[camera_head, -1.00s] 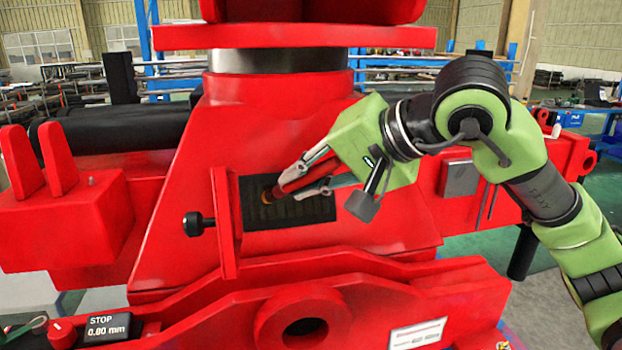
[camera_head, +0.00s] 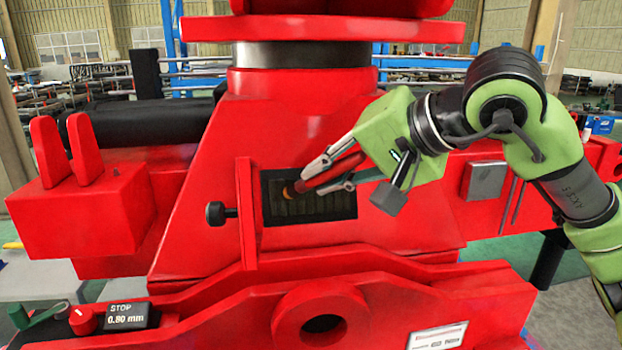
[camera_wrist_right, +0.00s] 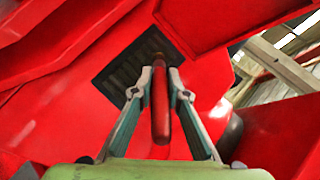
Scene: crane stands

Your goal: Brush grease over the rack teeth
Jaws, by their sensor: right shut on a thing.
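The rack teeth (camera_head: 285,208) show as dark ridges inside a rectangular opening in the red crane housing (camera_head: 200,245). They also show in the right wrist view (camera_wrist_right: 122,75). My right gripper (camera_head: 326,175) is shut on the red handle of the grease brush (camera_head: 340,170), in front of the opening. The brush's orange-brown tip (camera_head: 288,192) is at the upper left part of the teeth; I cannot tell whether it touches. In the right wrist view the red handle (camera_wrist_right: 160,105) lies between both fingers, and the tip is mostly hidden. My left gripper is out of view.
A red cover flap (camera_head: 247,213) with a black knob (camera_head: 215,213) stands open along the opening's left edge. A red beam (camera_head: 400,285) runs below. A small display (camera_head: 130,315) reads STOP and 0.80 mm at lower left.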

